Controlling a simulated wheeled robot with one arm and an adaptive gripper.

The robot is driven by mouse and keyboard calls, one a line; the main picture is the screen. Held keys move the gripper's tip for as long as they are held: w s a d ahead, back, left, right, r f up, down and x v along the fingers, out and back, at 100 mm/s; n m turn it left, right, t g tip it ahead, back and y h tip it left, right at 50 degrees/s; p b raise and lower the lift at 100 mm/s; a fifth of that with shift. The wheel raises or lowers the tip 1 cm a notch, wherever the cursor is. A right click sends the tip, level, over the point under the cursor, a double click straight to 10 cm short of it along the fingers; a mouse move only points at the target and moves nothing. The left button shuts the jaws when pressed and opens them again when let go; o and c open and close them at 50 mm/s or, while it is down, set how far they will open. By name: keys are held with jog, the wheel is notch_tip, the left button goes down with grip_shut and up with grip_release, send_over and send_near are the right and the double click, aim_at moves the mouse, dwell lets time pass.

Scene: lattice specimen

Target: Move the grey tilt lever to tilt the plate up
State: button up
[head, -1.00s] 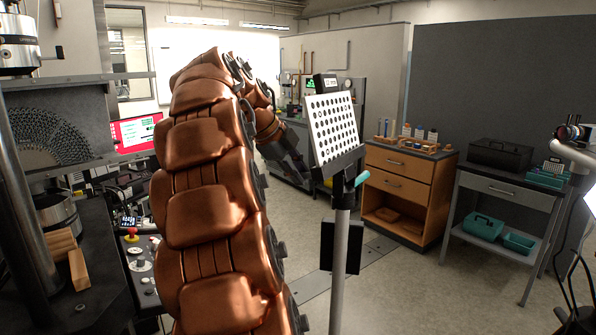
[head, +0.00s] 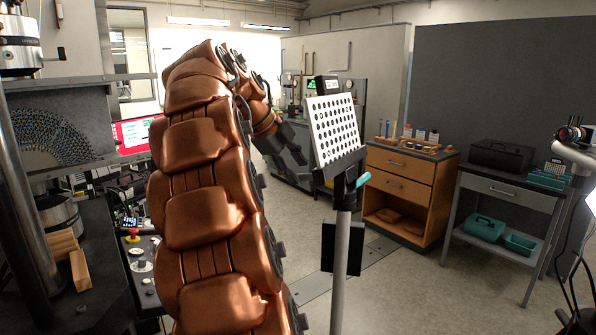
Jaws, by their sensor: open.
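The white plate with rows of black dots (head: 333,129) sits tilted in a dark holder on top of a grey post (head: 341,275). A teal handle (head: 362,180) sticks out at the holder's lower right. I cannot make out a grey tilt lever; it may be hidden or too small to tell. My gripper (head: 300,156), dark and small at the end of my copper-coloured arm, is just left of the plate's lower left side in the picture. It appears apart from the plate, though depth is hard to judge. It is open, with nothing seen between its fingers.
A dark box (head: 342,248) hangs on the post below the plate. A wooden drawer cabinet (head: 400,188) and a grey table (head: 508,190) stand behind to the right. A test machine (head: 30,190) fills the left. Floor is clear right of the post.

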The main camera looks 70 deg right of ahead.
jog(key=v, duration=0.4)
jog(key=shift+p, duration=0.3)
dwell(0.4)
jog(key=x, duration=0.5)
jog(key=shift+s+d+f+b, duration=0.1)
jog(key=shift+d+f+b, duration=0.05)
jog(key=shift+f+b, duration=0.2)
jog(key=shift+a+r+t, duration=1.3)
jog(key=shift+a+r, duration=0.75)
jog(key=shift+r, duration=2.55)
jog(key=w+a+f+n+t+y+p, duration=0.1)
jog(key=w+a+f+n, duration=0.3)
jog(key=w+a+n, duration=0.15)
jog(key=w+a+f+n+y+p, duration=0.1)
jog(key=w+a+f+n+p, duration=0.1)
jog(key=w+a+f+n, duration=0.35)
jog(key=a+f+n+y+p, duration=0.1)
jog(key=a+f+n, duration=0.2)
jog(key=a+n, duration=0.2)
jog(key=s+a+f+n+y, duration=0.1)
jog(key=a+f+n, duration=0.3)
jog(key=a, duration=0.7)
jog(key=shift+s+a+n+p, duration=0.3)
jog(key=shift+s+n+p, duration=0.1)
jog(key=shift+n, duration=0.8)
